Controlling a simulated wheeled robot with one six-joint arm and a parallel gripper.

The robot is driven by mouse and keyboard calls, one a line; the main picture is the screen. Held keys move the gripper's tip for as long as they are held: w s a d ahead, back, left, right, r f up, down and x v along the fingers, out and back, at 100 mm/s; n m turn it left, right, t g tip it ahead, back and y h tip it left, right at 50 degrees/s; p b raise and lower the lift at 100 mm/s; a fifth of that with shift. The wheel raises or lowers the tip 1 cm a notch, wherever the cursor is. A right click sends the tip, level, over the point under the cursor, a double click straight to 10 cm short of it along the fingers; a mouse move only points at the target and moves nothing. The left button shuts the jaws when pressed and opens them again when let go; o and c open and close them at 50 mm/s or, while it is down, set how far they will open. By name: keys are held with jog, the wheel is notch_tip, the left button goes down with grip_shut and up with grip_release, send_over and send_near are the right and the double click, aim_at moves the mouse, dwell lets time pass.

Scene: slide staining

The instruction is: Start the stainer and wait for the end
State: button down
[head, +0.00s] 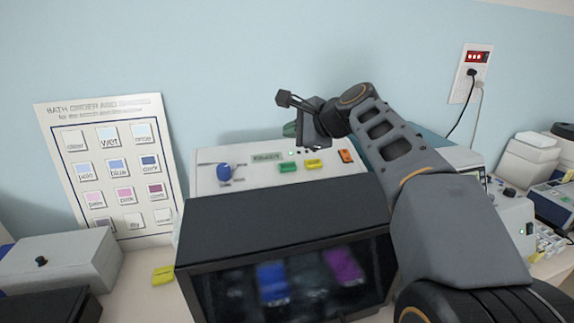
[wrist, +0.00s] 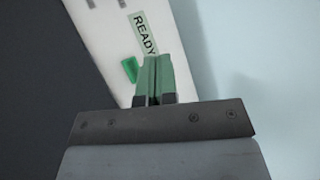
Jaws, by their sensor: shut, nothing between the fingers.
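The stainer (head: 290,215) stands in the middle of the head view, a dark box with a window showing blurred blue and purple shapes. Its white control panel (head: 208,181) carries a display (head: 267,156), a blue knob (head: 224,172), a green button (head: 288,167), a yellow button (head: 313,163) and an orange switch (head: 346,156). In the wrist view the display reads READY (wrist: 144,34). My gripper (wrist: 156,58) is shut and empty, its green fingertips appearing just right of the green button (wrist: 129,69). In the head view my gripper (head: 290,130) is over the panel's back edge, partly hidden.
A bath order chart (head: 72,167) leans at the wall on the left. A grey box (head: 65,260) and a yellow block (head: 163,275) are left of the stainer. A wall socket (head: 470,72) with a plugged cable and other devices (head: 515,210) are on the right.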

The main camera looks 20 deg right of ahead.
aim_at(288, 167)
jog(key=shift+f, duration=0.15)
jog(key=shift+w+f+b, duration=0.55)
jog(key=shift+f+b, duration=0.4)
jog(key=shift+f, duration=0.4)
jog(key=shift+w+f+b, duration=0.5)
jog(key=shift+f+b, duration=0.5)
jog(key=shift+f, duration=0.3)
jog(key=shift+w+f+b, duration=0.55)
jog(key=shift+f+b, duration=0.4)
jog(key=shift+f, duration=0.4)
jog(key=shift+f, duration=0.1)
jog(key=shift+w+f, duration=0.15)
jog(key=shift+f, duration=0.15)
